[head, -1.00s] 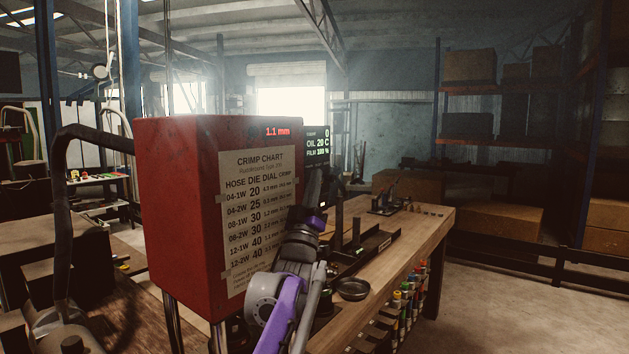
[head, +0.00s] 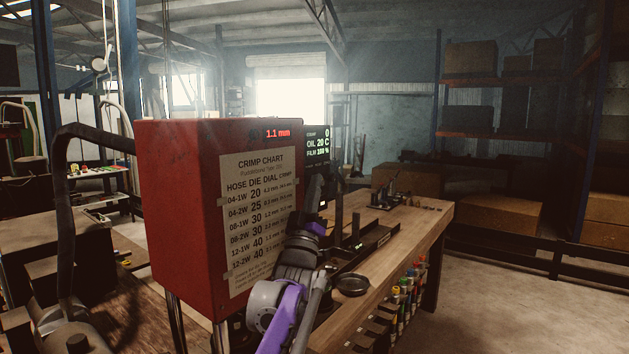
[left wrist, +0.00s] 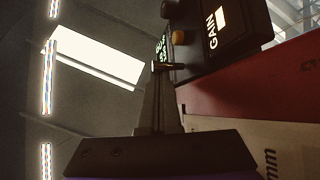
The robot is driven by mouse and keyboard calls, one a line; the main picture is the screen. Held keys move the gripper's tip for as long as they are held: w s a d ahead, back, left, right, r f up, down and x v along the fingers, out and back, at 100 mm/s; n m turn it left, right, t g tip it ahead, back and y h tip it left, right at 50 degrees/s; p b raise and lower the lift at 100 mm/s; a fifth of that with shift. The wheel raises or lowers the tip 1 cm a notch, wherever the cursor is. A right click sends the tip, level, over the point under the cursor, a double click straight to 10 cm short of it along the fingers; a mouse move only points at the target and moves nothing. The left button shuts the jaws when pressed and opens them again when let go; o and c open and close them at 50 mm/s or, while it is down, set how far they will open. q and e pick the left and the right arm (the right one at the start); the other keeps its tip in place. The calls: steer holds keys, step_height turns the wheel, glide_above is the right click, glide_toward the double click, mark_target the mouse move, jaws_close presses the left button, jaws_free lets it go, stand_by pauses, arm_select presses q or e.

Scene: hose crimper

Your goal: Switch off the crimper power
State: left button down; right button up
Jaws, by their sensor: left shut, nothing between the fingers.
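The red crimper (head: 185,215) stands at centre left in the head view, with a crimp chart on its face and a lit 1.1 mm readout. A dark box with a lit green display (head: 317,144) shows behind its right edge. My left gripper (left wrist: 160,68) is shut and empty. In the head view my left arm rises along the crimper's right side. I cannot make out a power switch. My right gripper is not in view.
A wooden bench (head: 400,245) runs back to the right, with a small round dish (head: 352,284) and a dark tray on it. Several coloured bottles (head: 408,285) stand along its side. A thick black hose (head: 68,220) arches at the left. The floor at the right is open.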

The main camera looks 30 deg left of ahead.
arm_select(q)
steer(key=b+v, duration=0.1)
steer(key=v, duration=1)
steer(key=shift+f, duration=0.15)
steer(key=shift+w, duration=0.15)
stand_by(0.4)
steer(key=s+d+f+m+g+h, duration=0.1)
steer(key=s+d+f+g+h, duration=0.1)
steer(key=d+f+g, duration=0.35)
steer(key=s+d+f+m+g+h+p, duration=0.1)
steer(key=s+d+f+m+g, duration=0.15)
steer(key=f, duration=0.65)
steer(key=s+d+f+m+g+h, duration=0.15)
steer(key=d+f+g, duration=0.25)
steer(key=f, duration=0.4)
steer(key=s+d+f+m+g+h, duration=0.1)
steer(key=s+d+f+g, duration=0.3)
steer(key=s+f, duration=0.5)
steer(key=s+d+f+m+g+h+p, duration=0.1)
steer(key=s+d+f+g, duration=0.3)
steer(key=s+f, duration=0.6)
steer(key=s+m+g+h, duration=0.1)
steer(key=s, duration=0.2)
steer(key=shift+s+m, duration=0.3)
steer(key=shift+m, duration=0.1)
